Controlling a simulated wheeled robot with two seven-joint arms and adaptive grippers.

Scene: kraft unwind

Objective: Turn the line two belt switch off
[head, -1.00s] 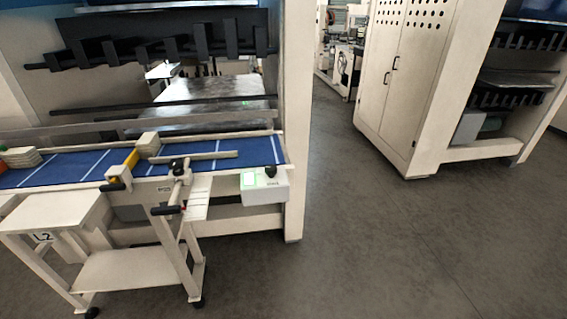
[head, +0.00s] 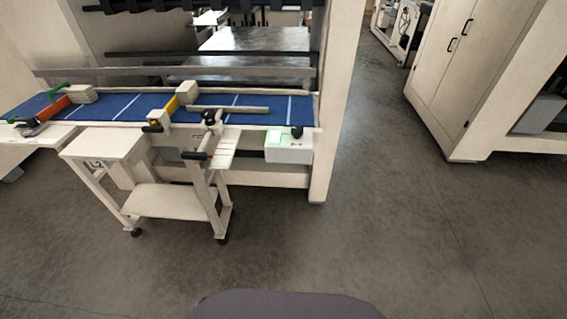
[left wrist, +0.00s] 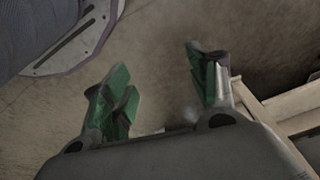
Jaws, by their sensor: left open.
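A white switch box (head: 289,148) with a black knob (head: 296,132) and a green lit patch is mounted at the right end of the blue belt (head: 262,104), on the front of the machine. The knob's exact setting is too small to tell. A cart marked L2 (head: 105,147) stands in front of the belt, left of the box. My left gripper (left wrist: 160,90) shows only in the left wrist view, with green-padded fingers apart and nothing between them, above the floor. My right gripper is in neither view.
A tall white cabinet (head: 468,70) stands at the right. The grey floor (head: 390,220) between it and the machine is clear.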

